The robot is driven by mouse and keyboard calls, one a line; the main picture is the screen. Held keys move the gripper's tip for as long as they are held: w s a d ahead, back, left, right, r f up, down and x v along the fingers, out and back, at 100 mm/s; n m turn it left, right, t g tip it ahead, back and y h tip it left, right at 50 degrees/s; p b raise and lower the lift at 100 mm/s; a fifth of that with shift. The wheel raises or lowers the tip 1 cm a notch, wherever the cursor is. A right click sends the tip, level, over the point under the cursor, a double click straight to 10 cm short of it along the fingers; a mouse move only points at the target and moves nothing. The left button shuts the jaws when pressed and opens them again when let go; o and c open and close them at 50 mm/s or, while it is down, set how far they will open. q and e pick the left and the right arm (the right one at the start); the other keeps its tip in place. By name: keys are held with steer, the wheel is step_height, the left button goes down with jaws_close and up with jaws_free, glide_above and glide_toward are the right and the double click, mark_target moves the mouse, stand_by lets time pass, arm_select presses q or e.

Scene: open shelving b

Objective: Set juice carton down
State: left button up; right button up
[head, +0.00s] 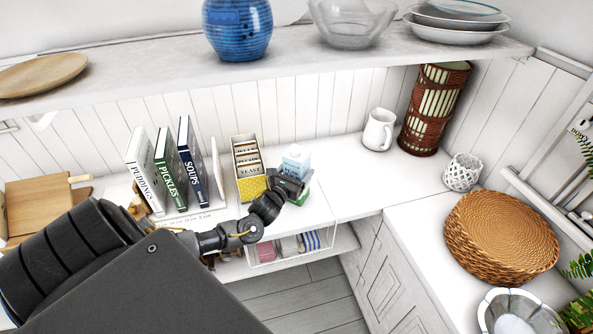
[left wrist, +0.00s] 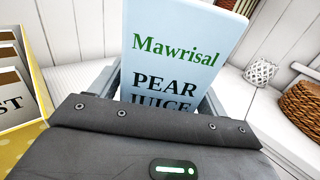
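The juice carton (head: 297,156) is light blue and white with a green lower part, and it stands roughly upright at the white counter. My left gripper (head: 291,184) reaches it from the front left, with its fingers on both sides of the carton. In the left wrist view the carton (left wrist: 180,60) reads "Mawrisal PEAR JUICE" and sits between the fingers, which appear closed on it. Its base is partly hidden by the gripper, so I cannot tell whether it touches the counter (head: 335,195). My right gripper is not in view.
A yellow box of packets (head: 252,189) stands close left of the carton, with upright books (head: 172,172) beyond. A white pitcher (head: 379,129) and a brown lantern (head: 433,110) stand to the right. The shelf (head: 290,62) overhangs behind. Counter right of the carton is clear.

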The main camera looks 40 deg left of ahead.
arm_select(q)
steer(key=shift+o, duration=1)
steer(key=shift+r, duration=0.1)
steer(key=shift+r, duration=0.2)
steer(key=s+d+b, duration=0.1)
steer(key=s+d, duration=0.1)
steer(key=s, duration=1)
steer(key=shift+b, duration=0.35)
steer(key=shift+d+f, duration=0.1)
